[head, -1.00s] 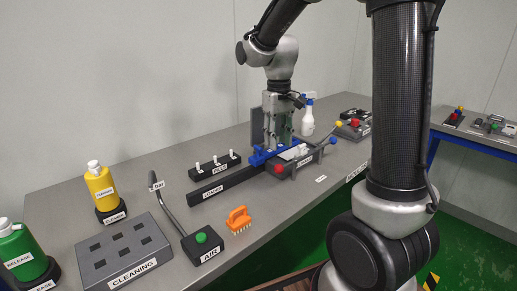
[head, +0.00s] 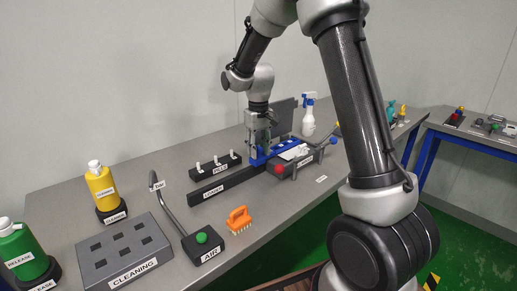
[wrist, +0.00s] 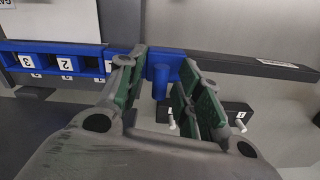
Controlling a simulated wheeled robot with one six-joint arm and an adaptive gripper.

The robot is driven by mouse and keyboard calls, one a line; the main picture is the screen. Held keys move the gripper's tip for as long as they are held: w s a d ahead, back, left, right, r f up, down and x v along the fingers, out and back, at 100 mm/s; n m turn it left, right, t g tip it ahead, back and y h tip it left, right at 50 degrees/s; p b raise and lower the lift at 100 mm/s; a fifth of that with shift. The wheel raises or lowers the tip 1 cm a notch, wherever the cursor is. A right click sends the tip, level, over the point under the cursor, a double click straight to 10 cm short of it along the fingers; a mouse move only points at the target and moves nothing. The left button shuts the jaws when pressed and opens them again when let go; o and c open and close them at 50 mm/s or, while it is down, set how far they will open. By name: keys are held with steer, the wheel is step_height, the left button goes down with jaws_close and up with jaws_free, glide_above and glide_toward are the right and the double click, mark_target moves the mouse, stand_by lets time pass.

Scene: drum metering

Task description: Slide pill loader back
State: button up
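The pill loader is a blue slide (head: 284,149) with numbered square pockets, on the dark rail labelled LOADER (head: 222,190). In the wrist view, the slide (wrist: 88,48) runs along the top left and has an upright round blue knob (wrist: 160,78) near its end. My gripper (head: 262,146) is pointing down over the left end of the slide. In the wrist view, my green-padded fingers (wrist: 163,72) stand on either side of the knob, apart, with a visible gap at the left finger. The right finger is close to the knob; contact is unclear.
The PILLS block (head: 214,165) with white pegs stands just behind the rail. An orange brush (head: 239,219), AIR box (head: 203,245) and CLEANING block (head: 124,250) lie nearer. A spray bottle (head: 308,117) stands behind.

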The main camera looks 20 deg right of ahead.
jaws_close()
steer(key=s+a, duration=0.2)
steer(key=a, duration=0.5)
steer(key=s+a, duration=0.3)
steer(key=a, duration=0.5)
steer(key=s+a, duration=0.3)
steer(key=a, duration=0.4)
steer(key=shift+s+a, duration=0.15)
steer(key=shift+a, duration=0.2)
jaws_free()
steer(key=shift+a, duration=0.2)
steer(key=shift+d+r, duration=0.1)
